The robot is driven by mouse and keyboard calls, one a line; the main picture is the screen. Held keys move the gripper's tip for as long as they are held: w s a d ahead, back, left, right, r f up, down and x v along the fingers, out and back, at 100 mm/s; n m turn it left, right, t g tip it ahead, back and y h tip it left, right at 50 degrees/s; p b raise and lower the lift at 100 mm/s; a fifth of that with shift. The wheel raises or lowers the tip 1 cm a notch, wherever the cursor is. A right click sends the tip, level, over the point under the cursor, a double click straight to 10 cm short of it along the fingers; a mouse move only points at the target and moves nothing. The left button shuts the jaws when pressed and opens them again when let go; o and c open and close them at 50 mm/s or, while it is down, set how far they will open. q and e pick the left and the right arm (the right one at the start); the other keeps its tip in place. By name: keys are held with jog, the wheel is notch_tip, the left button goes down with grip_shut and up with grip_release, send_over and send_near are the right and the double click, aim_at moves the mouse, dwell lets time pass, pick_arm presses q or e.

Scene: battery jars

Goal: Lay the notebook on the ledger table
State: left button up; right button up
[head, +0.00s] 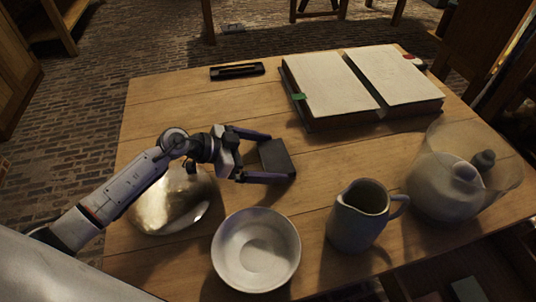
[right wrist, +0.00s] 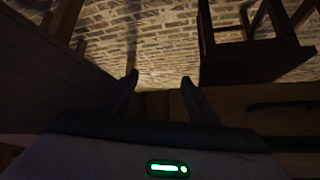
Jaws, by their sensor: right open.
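The notebook (head: 275,157) is a small dark flat block at the middle of the wooden ledger table (head: 150,112). My left gripper (head: 282,158) reaches in from the left, one finger along each of two opposite edges of the notebook, and appears shut on it. I cannot tell whether the notebook touches the tabletop. My right gripper (right wrist: 160,78) shows in the right wrist view, open with nothing between its fingers, facing brick floor and dark furniture. It is not seen in the head view.
A large open ledger (head: 325,85) lies at the back right, with a dark pen tray (head: 237,71) left of it. A shiny metal dome (head: 172,205), white bowl (head: 257,250), jug (head: 358,220) and lidded pot (head: 440,190) stand along the front. Bare wood shows at the back left.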

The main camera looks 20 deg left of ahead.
pick_arm(q)
jog(key=shift+r, duration=0.1)
jog(key=p+v, duration=0.1)
jog(key=v, duration=1.1)
jog(key=shift+r, duration=0.15)
